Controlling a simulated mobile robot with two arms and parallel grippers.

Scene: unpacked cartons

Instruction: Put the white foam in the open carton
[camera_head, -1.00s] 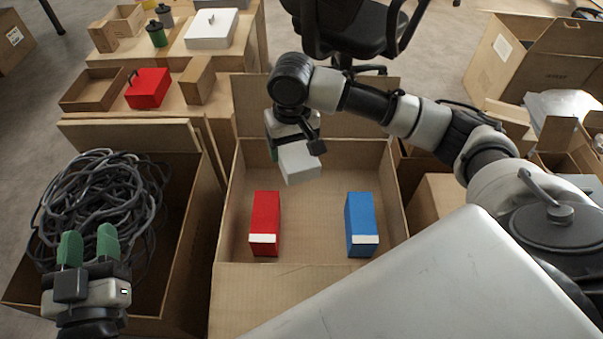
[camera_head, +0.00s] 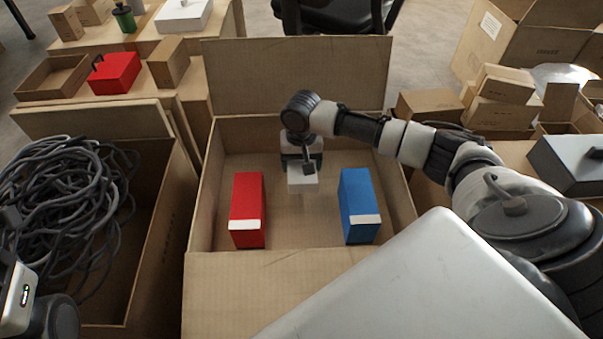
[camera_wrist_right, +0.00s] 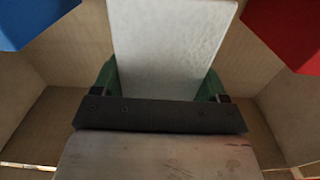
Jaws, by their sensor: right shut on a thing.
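The white foam (camera_head: 303,184) is a small pale block held by my right gripper (camera_head: 302,166), inside the open carton (camera_head: 200,218) and between the red box and the blue box. In the right wrist view the foam (camera_wrist_right: 170,45) sits between the green fingers of my right gripper (camera_wrist_right: 165,82), which are shut on it. Whether its lower end touches the carton floor I cannot tell. My left gripper (camera_head: 18,298) shows only in part at the lower left edge, and its fingertips cannot be made out.
A red box (camera_head: 247,205) stands left and a blue box (camera_head: 358,203) right in the carton, with bare floor between them. A carton of dark cables (camera_head: 150,275) is at left. Smaller boxes (camera_head: 505,95) are at right. The carton's rear flap (camera_head: 295,75) stands up.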

